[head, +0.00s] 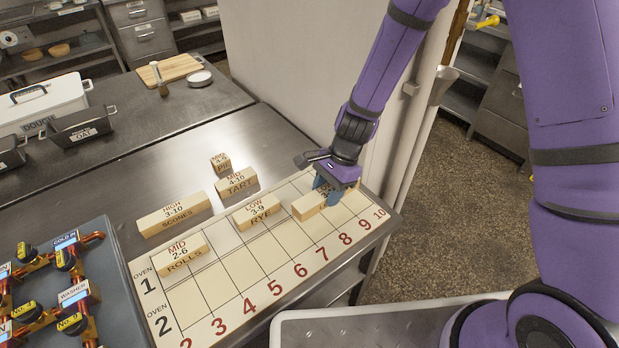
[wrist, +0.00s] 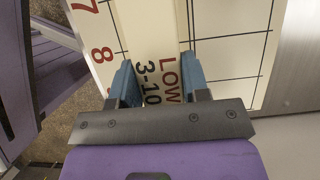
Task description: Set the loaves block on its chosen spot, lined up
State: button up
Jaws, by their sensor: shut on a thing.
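My gripper (head: 326,192) is shut on a cream block (head: 308,208) at the right part of the oven board (head: 185,305). In the wrist view the blue fingers grip both long sides of the block (wrist: 152,40), whose top reads LOW 3-10. Its name is covered by my gripper, so I cannot read that it is the loaves block. It lies roughly along the rows, over the oven 1 side, above columns 7 and 8. I cannot tell whether its underside touches the board. The rolls block (head: 182,255) and the rye block (head: 257,211) lie along the oven 1 row to its left.
The scones block (head: 173,214), tart block (head: 236,183) and pie block (head: 220,163) stand on the steel counter behind the board. A pipe panel (head: 60,285) is at the left. A white wall panel (head: 300,80) rises behind my arm. The oven 2 row looks clear.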

send_over(306, 189)
jog(key=d, duration=0.1)
jog(key=shift+w+f, duration=0.4)
jog(key=shift+f, duration=1.8)
jog(key=shift+f, duration=0.1)
jog(key=o, duration=1)
jog(key=v, duration=0.7)
jog(key=shift+r, duration=0.4)
